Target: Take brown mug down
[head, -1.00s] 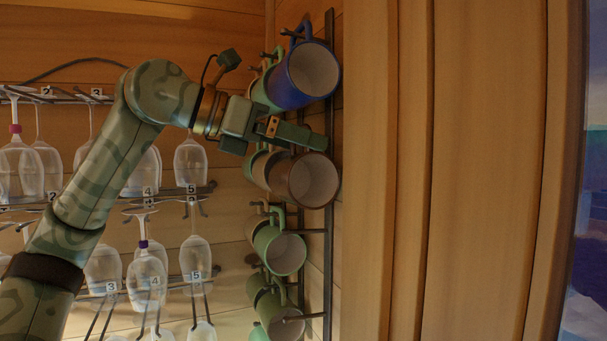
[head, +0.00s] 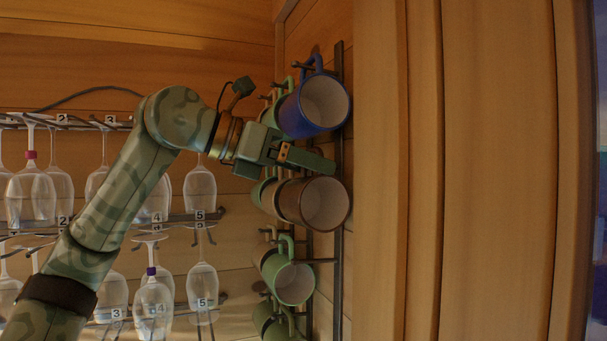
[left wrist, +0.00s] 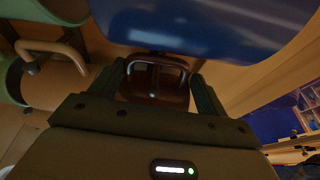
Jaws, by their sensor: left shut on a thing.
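The brown mug (head: 289,201) hangs on the wall rack below the blue mug, its pale open mouth facing me in the head view. My left gripper (head: 322,162) is at its upper side, just under the blue mug. In the left wrist view, the brown mug (left wrist: 172,101) shows between the two fingers of my left gripper (left wrist: 158,84), with its handle there. The gripper is shut on the brown mug. The fingers partly hide the handle in the head view. My right gripper is not in view.
The blue mug (head: 314,103) hangs close above my gripper; it fills the top of the left wrist view (left wrist: 200,25). A green mug (head: 287,276) hangs below. Wine glasses (head: 200,188) hang on numbered racks at left. A wooden post (head: 378,170) stands right.

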